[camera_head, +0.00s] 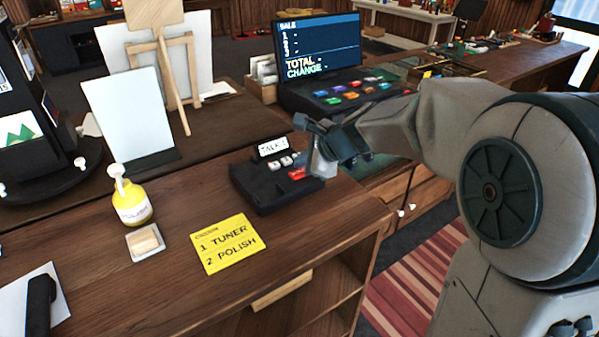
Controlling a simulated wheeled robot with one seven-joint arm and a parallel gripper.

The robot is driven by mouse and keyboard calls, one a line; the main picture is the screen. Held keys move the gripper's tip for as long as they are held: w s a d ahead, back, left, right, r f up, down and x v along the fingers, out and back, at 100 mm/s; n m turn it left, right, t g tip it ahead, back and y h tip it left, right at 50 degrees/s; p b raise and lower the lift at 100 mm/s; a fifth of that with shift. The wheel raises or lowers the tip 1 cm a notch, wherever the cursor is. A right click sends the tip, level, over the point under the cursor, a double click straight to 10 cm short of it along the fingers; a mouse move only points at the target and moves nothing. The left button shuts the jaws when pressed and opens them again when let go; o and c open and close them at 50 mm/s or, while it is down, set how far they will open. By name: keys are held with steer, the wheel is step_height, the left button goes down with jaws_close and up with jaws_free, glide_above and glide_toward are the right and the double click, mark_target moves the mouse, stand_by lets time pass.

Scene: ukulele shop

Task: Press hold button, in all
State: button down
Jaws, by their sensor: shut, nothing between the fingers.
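A black desk unit (268,190) lies on the wooden counter, with a small white display (272,147) whose lettering I cannot read surely. It has a row of pale buttons (285,161) and a red button (297,174) near its right end. Any button labels are too small to read, so I cannot tell which is hold. My gripper (317,168) is shut and empty, close to the right of the red button at the unit's right end. I cannot tell whether it touches the unit, and it hides part of that end.
A register (340,95) with coloured keys and a screen (318,45) stands behind. A yellow card (228,243), a yellow bottle (131,205) and a small block on a white dish (145,241) lie on the counter (320,230). Its right edge is near my arm.

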steer(key=shift+f, duration=0.3)
steer(key=shift+f+b, duration=0.45)
steer(key=shift+b, duration=0.1)
stand_by(0.4)
steer(key=shift+r, duration=0.1)
stand_by(0.3)
steer(key=shift+r+p, duration=0.8)
step_height(320, 180, up, 5)
steer(key=p, duration=0.4)
steer(key=shift+p, duration=0.3)
